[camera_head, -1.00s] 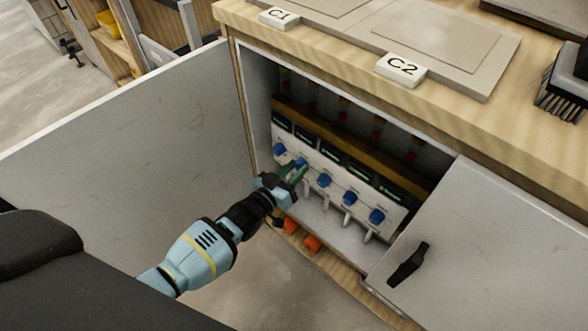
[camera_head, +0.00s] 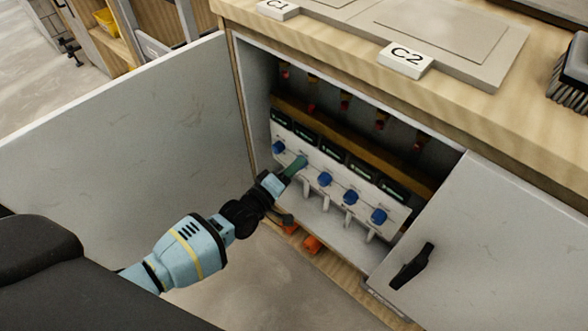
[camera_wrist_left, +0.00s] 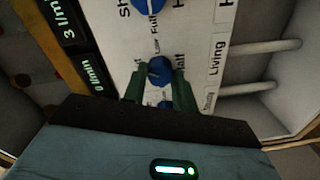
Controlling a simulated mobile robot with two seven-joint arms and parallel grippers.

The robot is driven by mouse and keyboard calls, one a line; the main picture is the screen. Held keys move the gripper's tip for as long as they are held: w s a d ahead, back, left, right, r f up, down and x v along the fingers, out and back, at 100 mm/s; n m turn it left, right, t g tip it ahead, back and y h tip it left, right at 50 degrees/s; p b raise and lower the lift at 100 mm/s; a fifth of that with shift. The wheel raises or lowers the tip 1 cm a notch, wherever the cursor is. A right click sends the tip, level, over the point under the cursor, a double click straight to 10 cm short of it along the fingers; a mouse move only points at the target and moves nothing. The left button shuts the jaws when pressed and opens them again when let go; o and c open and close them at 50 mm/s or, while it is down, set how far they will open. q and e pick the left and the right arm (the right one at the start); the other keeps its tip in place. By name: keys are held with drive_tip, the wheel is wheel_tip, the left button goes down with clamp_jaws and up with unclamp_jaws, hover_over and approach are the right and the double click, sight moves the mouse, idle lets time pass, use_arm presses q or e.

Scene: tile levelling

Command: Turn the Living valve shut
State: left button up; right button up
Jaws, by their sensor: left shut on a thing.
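The Living valve (camera_wrist_left: 159,68) is a blue knob on a white panel inside the open cabinet. It is the second knob from the left in the head view, mostly hidden there by my gripper. My left gripper (camera_head: 297,166) is shut on it. In the left wrist view its green fingers (camera_wrist_left: 158,80) sit on either side of the knob. The "Living" label (camera_wrist_left: 215,60) stands beside the knob. A display reading "0 l/min" (camera_wrist_left: 97,75) appears in line with it. My right gripper is not in view.
Other blue knobs flank it, one to the left (camera_head: 278,147) and several to the right (camera_head: 325,179). The left cabinet door (camera_head: 120,130) stands open beside my arm; the right door (camera_head: 480,225) has a black handle. Orange items (camera_head: 312,244) lie below the panel.

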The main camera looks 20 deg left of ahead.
use_arm(q)
drive_tip(key=n+b, duration=0.2)
drive_tip(key=n, duration=0.3)
drive_tip(key=shift+n, duration=0.4)
drive_tip(key=shift+b, duration=0.3)
drive_tip(key=o, duration=1)
